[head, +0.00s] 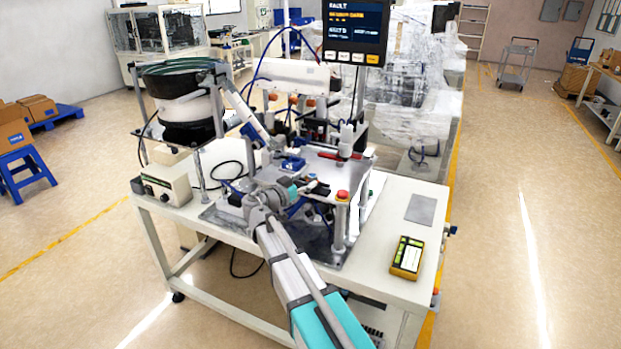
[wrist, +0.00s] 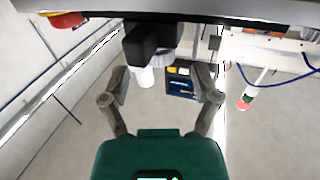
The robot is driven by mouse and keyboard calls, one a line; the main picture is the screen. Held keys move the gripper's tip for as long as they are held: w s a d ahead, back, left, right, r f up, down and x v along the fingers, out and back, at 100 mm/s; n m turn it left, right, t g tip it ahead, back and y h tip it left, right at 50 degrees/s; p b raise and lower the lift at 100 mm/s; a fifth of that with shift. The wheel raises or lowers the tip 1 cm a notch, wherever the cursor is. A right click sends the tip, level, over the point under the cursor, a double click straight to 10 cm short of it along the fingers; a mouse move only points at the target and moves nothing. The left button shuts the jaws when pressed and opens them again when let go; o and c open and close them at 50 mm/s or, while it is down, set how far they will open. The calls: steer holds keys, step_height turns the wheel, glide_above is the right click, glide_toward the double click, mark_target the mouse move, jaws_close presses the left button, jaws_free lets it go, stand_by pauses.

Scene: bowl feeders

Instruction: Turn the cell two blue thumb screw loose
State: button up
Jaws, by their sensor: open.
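My gripper (head: 316,187) is at the front edge of the raised metal plate (head: 325,172) on the bench. In the wrist view my gripper (wrist: 160,80) is open, its two grey fingers apart with nothing held between them. A black block (wrist: 140,44) and a grey ribbed round part lie ahead of the fingers, left of centre. I cannot make out a blue thumb screw for certain in either view. A small blue part (head: 292,163) sits on the plate, beyond my gripper.
A red stop button (head: 342,195) stands at the plate's front right corner. A bowl feeder (head: 184,100) is at the left and a fault screen (head: 355,30) above. A yellow handheld device (head: 407,257) lies on the bench (head: 375,270), whose right side has free room.

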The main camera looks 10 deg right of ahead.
steer(key=v, duration=0.8)
steer(key=shift+s+a, duration=0.15)
steer(key=s+d+f+n+g+y+p, duration=0.1)
steer(key=s+d+f+n+g+y, duration=0.35)
steer(key=s+d+f+g, duration=0.45)
steer(key=s+f+n+g+y, duration=0.1)
steer(key=s+f+n+y, duration=0.2)
steer(key=s+y, duration=0.2)
steer(key=s+f+n+y+p, duration=0.1)
steer(key=s+f+n+y, duration=0.2)
steer(key=s, duration=0.5)
steer(key=shift+d+f+g+y, duration=0.45)
steer(key=shift+f+y, duration=0.15)
steer(key=shift+y, duration=0.35)
